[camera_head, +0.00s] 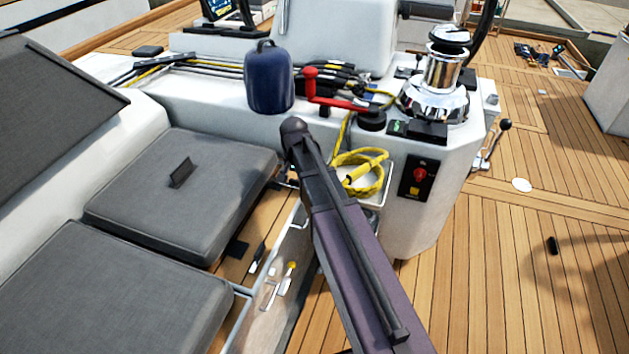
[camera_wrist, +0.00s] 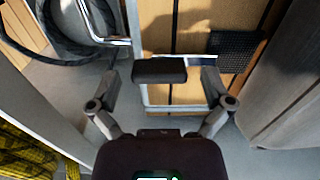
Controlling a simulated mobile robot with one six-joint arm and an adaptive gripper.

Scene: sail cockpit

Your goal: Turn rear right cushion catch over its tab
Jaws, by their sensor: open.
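My gripper (camera_wrist: 160,88) is open in the wrist view, with one finger on each side. A short black bar-shaped piece (camera_wrist: 160,70) lies between the fingertips, in front of a pale-edged wooden panel; it looks like the catch. The fingers show a gap on both sides of it. I cannot make out its tab for certain. In the head view, the rear grey cushion (camera_head: 185,190) lies flat on the bench with a small dark flap standing on it. My gripper is not visible there; my arm link hides the area around the cushion's right corner.
A black mesh patch (camera_wrist: 232,50) lies on the wood. A yellow rope (camera_head: 362,172) hangs beside the console. A blue container (camera_head: 269,80), red handle (camera_head: 335,102) and chrome winch (camera_head: 443,75) stand on top. The wooden deck (camera_head: 510,270) at right is mostly clear.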

